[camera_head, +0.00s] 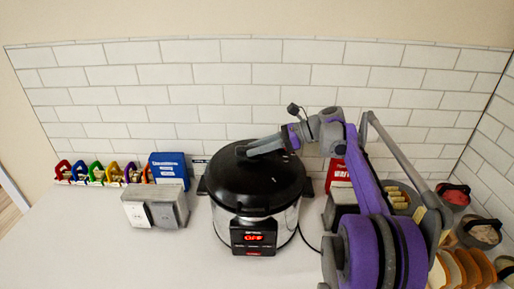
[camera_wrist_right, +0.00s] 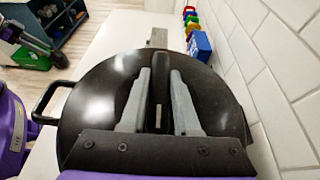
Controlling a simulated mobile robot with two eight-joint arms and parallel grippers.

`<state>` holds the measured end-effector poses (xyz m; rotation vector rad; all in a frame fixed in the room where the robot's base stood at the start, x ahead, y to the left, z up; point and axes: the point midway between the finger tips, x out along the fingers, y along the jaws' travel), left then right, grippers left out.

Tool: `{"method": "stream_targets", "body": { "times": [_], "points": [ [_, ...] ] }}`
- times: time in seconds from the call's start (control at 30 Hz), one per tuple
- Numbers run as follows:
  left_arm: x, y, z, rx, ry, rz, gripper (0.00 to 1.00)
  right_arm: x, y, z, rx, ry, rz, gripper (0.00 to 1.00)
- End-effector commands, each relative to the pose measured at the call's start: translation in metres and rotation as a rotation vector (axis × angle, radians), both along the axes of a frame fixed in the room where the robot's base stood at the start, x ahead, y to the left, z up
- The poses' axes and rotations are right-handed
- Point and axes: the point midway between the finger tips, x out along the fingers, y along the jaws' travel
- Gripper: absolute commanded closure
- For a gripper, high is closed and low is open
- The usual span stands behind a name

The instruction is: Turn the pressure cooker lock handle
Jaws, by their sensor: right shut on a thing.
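The pressure cooker (camera_head: 232,216) stands on the counter against the tiled wall, with a round black lid (camera_head: 268,185) on top. Its front panel (camera_head: 254,237) shows red lettering that looks like OFF. My right gripper (camera_head: 244,151) reaches over the lid from the right. In the right wrist view its two grey fingers (camera_wrist_right: 160,76) lie on either side of the dark lock handle (camera_wrist_right: 158,95) at the lid's middle and are shut on it. The fingers hide part of the handle. My left gripper is not seen.
A grey double box (camera_head: 156,209) and a blue box (camera_head: 169,166) stand left of the cooker, with several coloured holders farther left. A red box (camera_head: 337,173) stands behind my right arm. Bowls and bread (camera_head: 470,268) crowd the right. The front left counter (camera_head: 110,250) is clear.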

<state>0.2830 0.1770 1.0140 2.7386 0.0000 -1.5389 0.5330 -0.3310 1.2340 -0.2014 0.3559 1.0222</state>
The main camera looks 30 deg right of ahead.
Motion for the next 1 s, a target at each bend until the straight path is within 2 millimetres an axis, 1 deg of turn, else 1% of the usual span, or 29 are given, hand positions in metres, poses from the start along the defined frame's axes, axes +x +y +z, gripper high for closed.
{"method": "stream_targets", "body": {
  "times": [0.03,0.07,0.2,0.23,0.47,0.57,0.67,1.0],
  "points": [
    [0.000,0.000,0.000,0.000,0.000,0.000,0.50,0.000,0.000,0.000,0.000,0.001,0.002,1.00],
    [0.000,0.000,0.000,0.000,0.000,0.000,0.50,0.000,0.000,0.000,0.000,0.001,0.002,0.67],
    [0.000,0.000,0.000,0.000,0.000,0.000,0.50,0.000,0.000,0.000,0.000,0.000,0.001,0.41],
    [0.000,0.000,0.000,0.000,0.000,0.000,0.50,0.000,0.000,0.000,0.000,0.000,0.001,0.40],
    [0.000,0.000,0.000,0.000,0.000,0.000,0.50,0.000,0.000,0.000,0.000,0.000,0.001,0.40],
    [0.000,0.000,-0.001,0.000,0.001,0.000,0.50,-0.002,-0.003,0.001,0.000,0.000,-0.001,0.40],
    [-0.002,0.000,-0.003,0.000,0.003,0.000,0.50,-0.007,-0.013,0.005,0.000,0.002,-0.002,0.40],
    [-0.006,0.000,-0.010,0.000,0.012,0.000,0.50,-0.039,-0.066,0.030,0.000,0.002,-0.003,0.40]
  ]
}}
